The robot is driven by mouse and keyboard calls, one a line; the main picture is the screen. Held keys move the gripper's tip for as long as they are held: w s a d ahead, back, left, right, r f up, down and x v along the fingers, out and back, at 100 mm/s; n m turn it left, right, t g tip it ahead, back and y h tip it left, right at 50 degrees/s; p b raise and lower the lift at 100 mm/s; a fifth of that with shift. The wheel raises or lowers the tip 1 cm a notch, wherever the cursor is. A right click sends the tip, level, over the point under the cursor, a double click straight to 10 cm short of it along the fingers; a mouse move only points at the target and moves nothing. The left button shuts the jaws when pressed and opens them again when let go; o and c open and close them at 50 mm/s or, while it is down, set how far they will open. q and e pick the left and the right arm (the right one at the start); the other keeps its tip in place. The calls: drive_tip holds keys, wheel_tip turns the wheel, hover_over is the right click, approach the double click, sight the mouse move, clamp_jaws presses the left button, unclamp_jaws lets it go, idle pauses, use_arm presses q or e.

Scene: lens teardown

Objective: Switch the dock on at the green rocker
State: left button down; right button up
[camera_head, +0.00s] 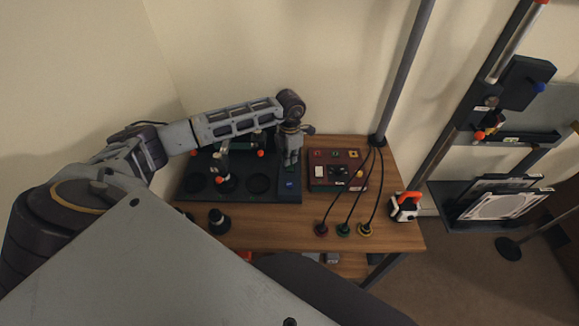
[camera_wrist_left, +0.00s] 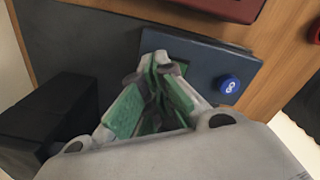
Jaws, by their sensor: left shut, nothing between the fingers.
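The dock (camera_head: 215,209) is a dark board with round recesses on the wooden table, with a blue-grey panel (camera_wrist_left: 225,57) at its right end. A round blue button (camera_wrist_left: 229,85) with a white mark sits on that panel; it also shows in the head view (camera_head: 289,184). My left gripper (camera_head: 291,164) points down over this panel, shut and empty. In the left wrist view its green-padded fingertips (camera_wrist_left: 160,62) are close over the panel, left of the blue button. My right gripper is not in view.
A dark red box (camera_head: 319,185) with small controls stands right of the dock. Three cables run from a grey pole (camera_head: 398,75) to coloured plugs (camera_head: 343,230) at the table's front. An orange-and-white item (camera_head: 405,206) is at the right edge. A dark knob (camera_head: 218,221) stands in front.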

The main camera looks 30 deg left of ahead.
use_arm(q)
drive_tip(key=shift+f, duration=0.25)
idle(0.4)
drive_tip(key=shift+r+p, duration=1.75)
drive_tip(key=shift+r, duration=1.8)
